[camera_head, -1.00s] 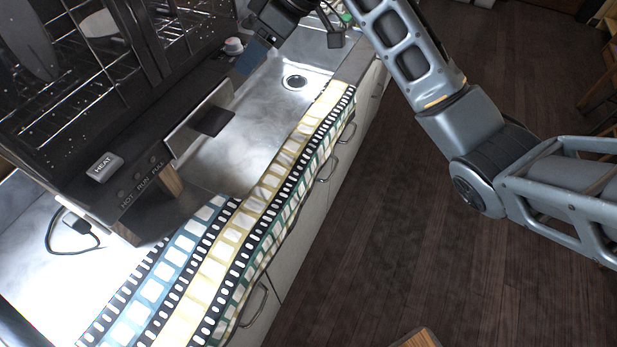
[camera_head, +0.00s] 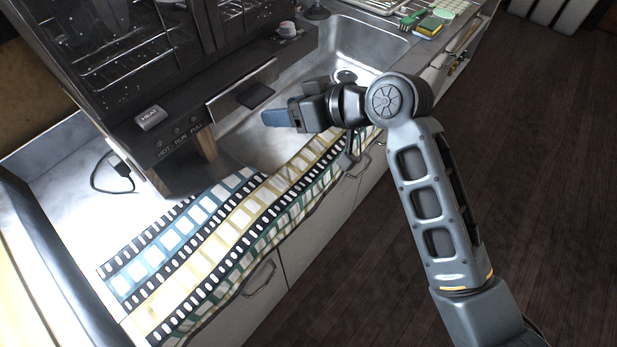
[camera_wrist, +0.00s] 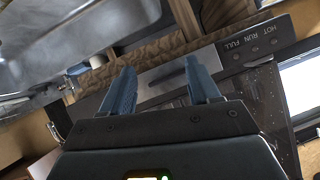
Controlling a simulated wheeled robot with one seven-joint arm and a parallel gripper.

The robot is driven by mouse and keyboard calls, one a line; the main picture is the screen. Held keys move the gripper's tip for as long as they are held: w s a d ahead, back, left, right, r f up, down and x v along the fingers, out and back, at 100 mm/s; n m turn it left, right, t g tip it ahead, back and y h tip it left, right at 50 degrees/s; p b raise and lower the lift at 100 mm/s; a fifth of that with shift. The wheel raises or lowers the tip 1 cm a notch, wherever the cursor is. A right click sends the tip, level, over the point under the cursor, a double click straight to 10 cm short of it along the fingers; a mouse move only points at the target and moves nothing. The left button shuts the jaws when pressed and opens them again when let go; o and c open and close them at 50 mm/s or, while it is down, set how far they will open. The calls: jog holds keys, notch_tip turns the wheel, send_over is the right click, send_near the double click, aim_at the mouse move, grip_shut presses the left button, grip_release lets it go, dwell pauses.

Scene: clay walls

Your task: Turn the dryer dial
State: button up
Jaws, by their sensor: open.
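The dark dish dryer stands at the left in the head view, its front panel (camera_head: 185,118) facing the sink. A round grey dial (camera_head: 287,29) with a reddish mark sits at the panel's far right end. A grey HEAT control (camera_head: 150,118) is at the near left end. My gripper (camera_head: 270,118) is in front of the panel, over the sink edge, apart from both controls. In the wrist view my gripper (camera_wrist: 160,80) has its two blue fingers spread, with nothing between them. The panel's HOT RUN FULL lights (camera_wrist: 252,45) are at upper right there; the dial is not clear.
A metal plate with a dark tab (camera_head: 255,96) juts from the dryer front, close to my fingertips. A film-strip patterned cloth (camera_head: 220,240) drapes over the counter edge. A sponge (camera_head: 430,24) and brush lie beyond the sink. Open floor is at the right.

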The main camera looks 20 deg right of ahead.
jog(key=s+f+m+t+h, duration=0.2)
jog(key=s+f, duration=0.4)
jog(key=s, duration=0.4)
jog(key=shift+s+d+f+m+t, duration=0.2)
jog(key=shift+s+m+t, duration=0.35)
jog(key=shift+m, duration=0.85)
jog(key=shift+w, duration=0.15)
jog(key=shift+c, duration=0.4)
jog(key=shift+c, duration=0.8)
jog(key=shift+w, duration=0.1)
